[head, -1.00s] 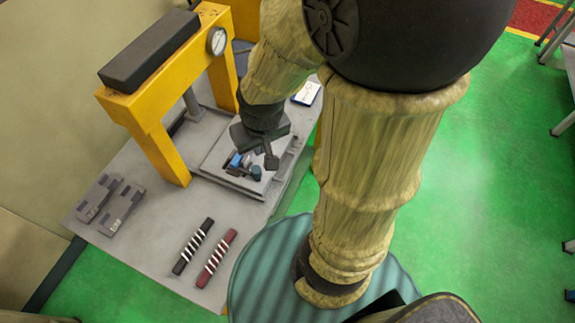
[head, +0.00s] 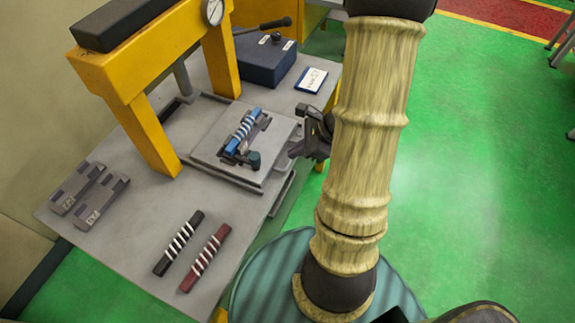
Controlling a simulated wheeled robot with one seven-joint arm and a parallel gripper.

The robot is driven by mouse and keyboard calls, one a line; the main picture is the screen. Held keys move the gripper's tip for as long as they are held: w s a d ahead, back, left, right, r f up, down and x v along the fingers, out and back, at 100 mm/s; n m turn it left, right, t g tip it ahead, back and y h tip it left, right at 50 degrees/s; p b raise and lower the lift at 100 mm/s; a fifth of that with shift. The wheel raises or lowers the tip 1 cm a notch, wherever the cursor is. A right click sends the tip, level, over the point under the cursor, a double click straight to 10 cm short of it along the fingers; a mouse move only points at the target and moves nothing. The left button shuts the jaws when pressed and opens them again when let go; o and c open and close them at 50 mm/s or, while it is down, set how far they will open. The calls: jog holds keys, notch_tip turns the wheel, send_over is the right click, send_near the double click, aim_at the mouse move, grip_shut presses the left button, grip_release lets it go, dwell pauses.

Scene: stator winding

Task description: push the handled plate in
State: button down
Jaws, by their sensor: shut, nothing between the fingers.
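The handled plate (head: 212,158) is a grey sliding plate on rails, drawn out on the right of the yellow press (head: 150,100). A blue piece with white stripes (head: 243,132) sits in a dark holder on it. A grey handle bar (head: 283,191) shows along the plate's right edge. My gripper (head: 294,153) is shut and empty, just right of the plate, over the table's edge. I cannot tell whether it touches the plate. Part of it is hidden behind my arm.
A dark blue box with a lever (head: 266,62) and a white-blue card (head: 311,80) stand at the back. A black striped bar (head: 178,243), a red striped bar (head: 205,258) and two grey blocks (head: 102,201) lie on the front of the grey table (head: 135,240).

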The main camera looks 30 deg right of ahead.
aim_at(279, 157)
jog(key=w+d+f+m+t+b, duration=0.1)
jog(key=d+f+m+t, duration=0.1)
jog(key=d+f+m, duration=0.2)
jog(key=shift+w+d+m+t+h, duration=0.35)
jog(key=shift+d+m, duration=0.15)
jog(key=shift+d, duration=0.3)
jog(key=x, duration=1)
jog(key=shift+b, duration=0.35)
jog(key=shift+a, duration=0.1)
